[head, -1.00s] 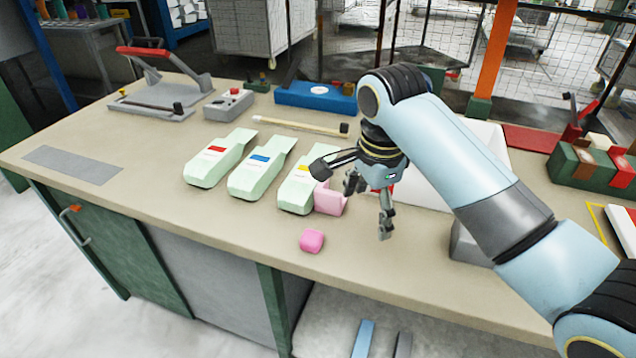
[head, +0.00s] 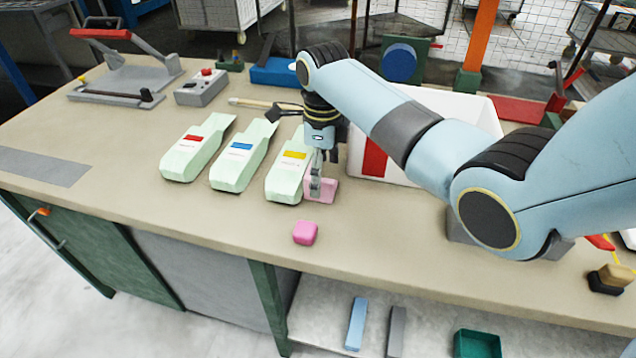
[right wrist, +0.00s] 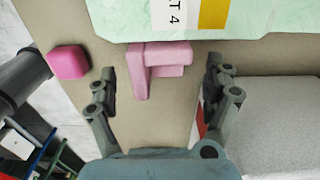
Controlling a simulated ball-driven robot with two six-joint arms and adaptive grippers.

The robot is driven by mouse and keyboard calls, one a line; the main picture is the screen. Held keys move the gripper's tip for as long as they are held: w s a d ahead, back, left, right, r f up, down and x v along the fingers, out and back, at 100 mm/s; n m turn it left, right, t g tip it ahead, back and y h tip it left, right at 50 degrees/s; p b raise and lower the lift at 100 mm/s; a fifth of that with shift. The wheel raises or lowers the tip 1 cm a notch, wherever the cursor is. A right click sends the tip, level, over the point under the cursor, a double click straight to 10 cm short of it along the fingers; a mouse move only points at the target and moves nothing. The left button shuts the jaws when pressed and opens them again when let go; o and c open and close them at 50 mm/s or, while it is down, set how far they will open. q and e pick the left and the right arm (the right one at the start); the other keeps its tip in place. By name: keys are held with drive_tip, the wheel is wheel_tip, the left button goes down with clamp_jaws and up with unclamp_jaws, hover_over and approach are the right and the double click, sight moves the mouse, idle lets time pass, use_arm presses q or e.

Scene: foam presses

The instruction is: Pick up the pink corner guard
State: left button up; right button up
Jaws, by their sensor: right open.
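The pink corner guard (head: 325,190) is a pale pink, L-shaped piece. It stands on the bench beside the near end of the mint-green piece with the yellow label (head: 287,172). My right gripper (head: 317,182) is over it and partly covers it in the head view. In the right wrist view the corner guard (right wrist: 157,58) shows between the spread fingers of my right gripper (right wrist: 161,78), with a gap on both sides. The gripper is open and empty. My left gripper is not in view.
A brighter pink block (head: 305,232) lies nearer the bench's front edge; it also shows in the right wrist view (right wrist: 69,62). Mint-green pieces with blue (head: 240,160) and red labels (head: 196,150) lie to the left. A white box (head: 408,172) stands close to the right.

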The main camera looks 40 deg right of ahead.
wheel_tip(320, 180, down, 3)
drive_tip(key=shift+r, duration=0.1)
drive_tip(key=c, duration=1.1)
drive_tip(key=shift+o, duration=0.2)
